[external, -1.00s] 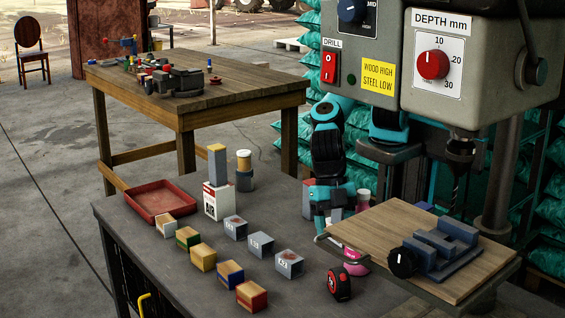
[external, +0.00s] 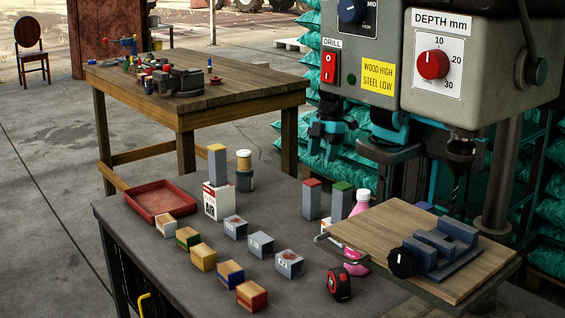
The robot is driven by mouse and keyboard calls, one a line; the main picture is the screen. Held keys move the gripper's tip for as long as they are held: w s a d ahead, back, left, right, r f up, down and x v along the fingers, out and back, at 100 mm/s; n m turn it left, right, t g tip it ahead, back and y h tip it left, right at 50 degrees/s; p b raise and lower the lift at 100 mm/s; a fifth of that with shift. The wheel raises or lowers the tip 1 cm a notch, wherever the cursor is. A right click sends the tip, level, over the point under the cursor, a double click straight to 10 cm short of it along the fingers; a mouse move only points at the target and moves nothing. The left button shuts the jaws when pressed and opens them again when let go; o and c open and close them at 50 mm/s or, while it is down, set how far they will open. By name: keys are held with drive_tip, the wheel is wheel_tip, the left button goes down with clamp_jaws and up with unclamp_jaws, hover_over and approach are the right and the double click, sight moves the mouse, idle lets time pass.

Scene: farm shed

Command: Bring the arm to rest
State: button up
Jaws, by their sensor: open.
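My gripper (external: 322,150) is raised above the far side of the workbench (external: 150,240), left of the drill press column. It is open, and I see nothing between its fingers. Part of my teal and black arm is hidden behind the drill press head. Below the gripper, two tall grey blocks stand upright on the bench, one with a red top (external: 312,202) and one with a green top (external: 341,204). The gripper is clear of both.
The drill press (external: 440,60) and its wooden table (external: 400,235) fill the right. A pink bottle (external: 361,205), a tape measure (external: 339,284), several small blocks and a red tray (external: 160,203) are on the bench. A second table (external: 240,95) stands behind.

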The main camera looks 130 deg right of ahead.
drive_tip(key=s+d+m, duration=0.1)
drive_tip(key=s+d, duration=0.1)
drive_tip(key=s, duration=0.2)
drive_tip(key=s+a+r+n+g+y+p, duration=0.1)
drive_tip(key=s+a+r+n+p, duration=0.2)
drive_tip(key=s+a+r+p, duration=0.2)
drive_tip(key=s+a+r+n+g+y+p, duration=0.1)
drive_tip(key=s+a+r+n+y+p, duration=0.1)
drive_tip(key=a+r+p, duration=0.4)
drive_tip(key=s+a+r+n, duration=0.1)
drive_tip(key=s+a+r, duration=0.1)
drive_tip(key=r, duration=0.5)
drive_tip(key=shift+s+a+n+g+y, duration=0.3)
drive_tip(key=shift+s+a, duration=0.1)
drive_tip(key=shift+a, duration=0.15)
